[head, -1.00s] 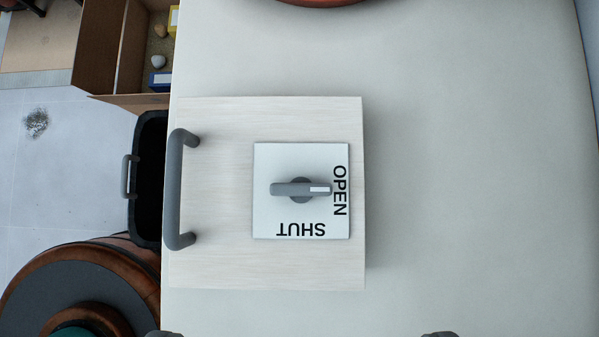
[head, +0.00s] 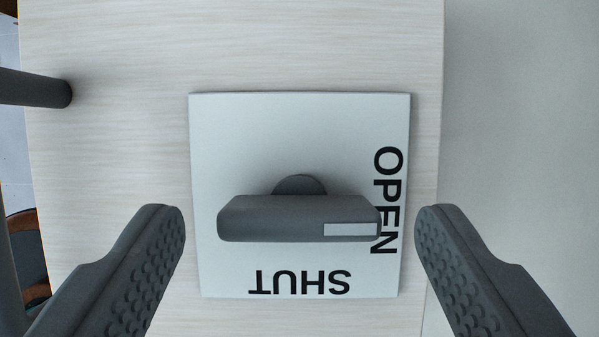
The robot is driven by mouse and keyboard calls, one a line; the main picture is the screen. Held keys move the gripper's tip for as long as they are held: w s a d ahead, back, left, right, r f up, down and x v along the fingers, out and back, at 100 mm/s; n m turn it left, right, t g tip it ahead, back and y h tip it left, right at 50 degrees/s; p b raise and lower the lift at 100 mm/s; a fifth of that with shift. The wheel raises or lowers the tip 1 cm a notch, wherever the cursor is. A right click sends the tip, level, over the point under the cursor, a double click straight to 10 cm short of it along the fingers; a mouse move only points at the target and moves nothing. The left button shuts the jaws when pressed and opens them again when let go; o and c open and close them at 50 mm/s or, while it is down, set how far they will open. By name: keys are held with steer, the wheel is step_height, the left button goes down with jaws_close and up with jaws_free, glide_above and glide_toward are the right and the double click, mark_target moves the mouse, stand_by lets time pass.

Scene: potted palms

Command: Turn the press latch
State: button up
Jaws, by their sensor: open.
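The press latch (head: 285,218) is a dark grey bar handle on a round hub, in the middle of a white square plate (head: 240,130). The bar lies crosswise, and its end with the pale mark points right, at the word OPEN. The word SHUT stands upside down along the plate's lower edge. My gripper (head: 300,225) is open, with one finger to the left of the latch and one to the right. The fingers appear apart from the bar's ends, and nothing is held between them.
The plate sits on a pale wood-grain panel (head: 110,130). A grey bar handle (head: 35,88) stands at the panel's left side. The pale grey surface (head: 520,120) to the right is bare. A brown round object shows partly at the lower left.

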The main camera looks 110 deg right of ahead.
steer(key=shift+w+a+f, duration=0.1)
steer(key=shift+a+f, duration=0.1)
steer(key=shift+f, duration=0.3)
steer(key=c, duration=1)
